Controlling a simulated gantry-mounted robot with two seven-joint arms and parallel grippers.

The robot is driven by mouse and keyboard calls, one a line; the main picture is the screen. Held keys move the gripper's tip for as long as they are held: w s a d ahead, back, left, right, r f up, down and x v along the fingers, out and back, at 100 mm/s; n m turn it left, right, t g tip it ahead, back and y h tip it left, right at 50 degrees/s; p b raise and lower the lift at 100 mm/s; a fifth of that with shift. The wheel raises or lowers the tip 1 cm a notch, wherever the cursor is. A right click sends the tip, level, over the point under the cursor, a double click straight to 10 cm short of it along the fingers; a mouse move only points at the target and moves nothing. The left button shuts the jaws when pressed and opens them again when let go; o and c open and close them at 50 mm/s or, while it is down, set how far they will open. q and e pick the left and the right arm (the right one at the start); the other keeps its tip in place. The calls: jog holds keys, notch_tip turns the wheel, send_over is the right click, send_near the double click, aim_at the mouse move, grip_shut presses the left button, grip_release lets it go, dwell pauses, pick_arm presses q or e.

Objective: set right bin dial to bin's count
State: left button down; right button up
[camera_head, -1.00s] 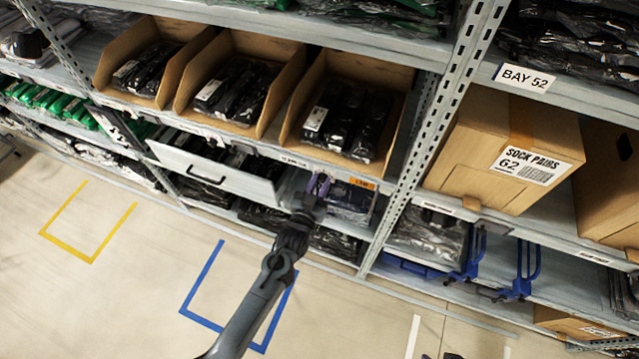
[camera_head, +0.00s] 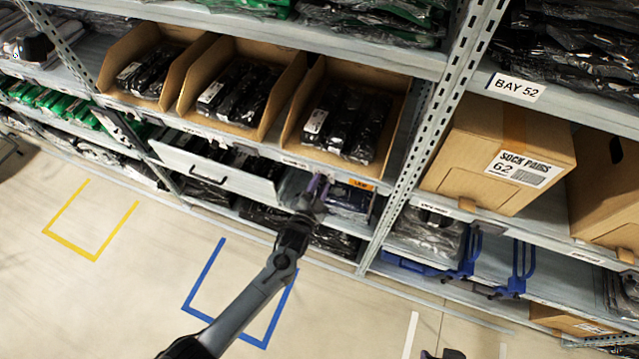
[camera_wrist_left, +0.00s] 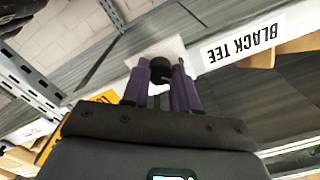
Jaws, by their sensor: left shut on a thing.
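The right cardboard bin (camera_head: 392,100) stands on the shelf in the head view, with black wrapped packs (camera_head: 345,125) in it. My left gripper (camera_head: 318,184) is at the shelf's front edge below this bin. In the left wrist view, the purple fingers of my left gripper (camera_wrist_left: 160,88) are shut on a black round dial knob (camera_wrist_left: 160,68). The knob sits on a white plate (camera_wrist_left: 165,47) on the shelf edge, beside a BLACK TEE label (camera_wrist_left: 243,40). The fingers cover part of the knob, and I cannot read its setting.
Two more cardboard bins (camera_head: 290,82) (camera_head: 192,55) stand to the left. A white drawer-like panel (camera_head: 215,172) juts out below them. A slotted upright (camera_head: 440,120) and a SOCK PAIRS carton (camera_head: 490,150) are to the right. The floor in front is open.

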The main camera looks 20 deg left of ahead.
pick_arm(q)
jog(key=shift+m, duration=0.4)
jog(key=c, duration=0.9)
grip_release()
jog(key=shift+o, duration=0.2)
jog(key=shift+s, duration=0.1)
jog(key=s, duration=1)
jog(key=shift+s, duration=0.3)
